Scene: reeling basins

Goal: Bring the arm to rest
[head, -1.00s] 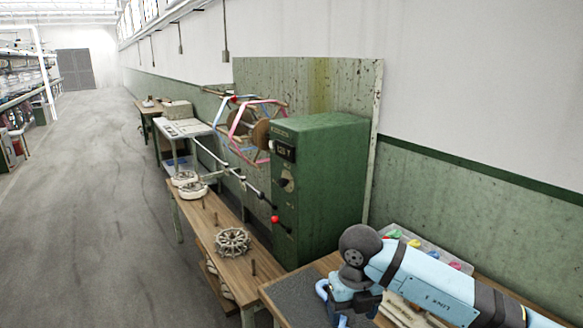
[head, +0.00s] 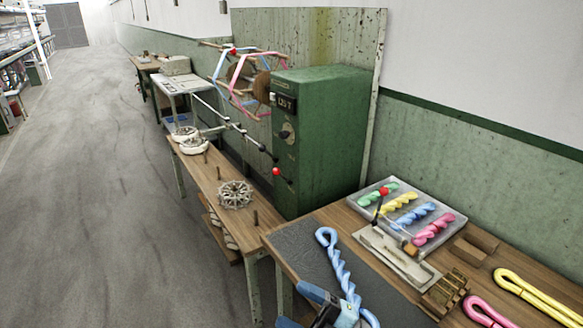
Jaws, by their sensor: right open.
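My right gripper (head: 322,308) shows at the bottom edge of the head view, cut off by the frame. It is open, low over the front of the near bench, beside a light-blue twisted skein (head: 341,268). The skein lies on a dark grey mat (head: 302,248), with its looped end pointing away from me. The gripper overlaps the skein's near part in the picture; whether they touch I cannot tell. Most of my right arm is outside the frame. My left gripper is not in view.
Pink (head: 488,312) and yellow (head: 537,298) loops lie at right. A green machine (head: 325,140) stands beyond. Open floor (head: 90,200) is at left.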

